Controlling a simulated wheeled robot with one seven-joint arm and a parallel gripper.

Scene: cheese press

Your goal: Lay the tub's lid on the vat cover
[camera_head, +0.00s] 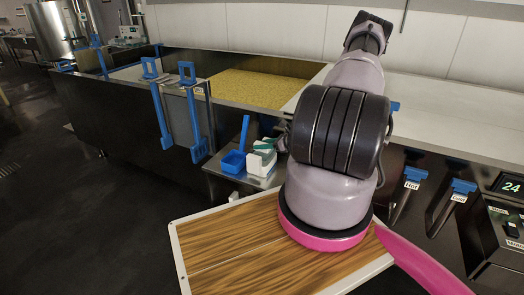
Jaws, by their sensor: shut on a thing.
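A small white tub (262,162) stands on a low steel shelf beside the vat. A green and white piece shows at its top; I cannot tell whether this is the lid, or whether it sits on the tub. A pale flat surface (450,112) covers the right part of the long vat and may be the vat cover. My arm rises across the middle of the view and hides part of this surface and the space right of the tub. My gripper is not seen, so what it holds is hidden.
A blue scoop (234,161) lies next to the tub on the shelf (263,181). The open vat holds yellow curd (255,88). Blue-handled plates (182,108) stand at its left. Blue-handled Hot and Cold levers (413,174) and a control panel (508,205) are at the right.

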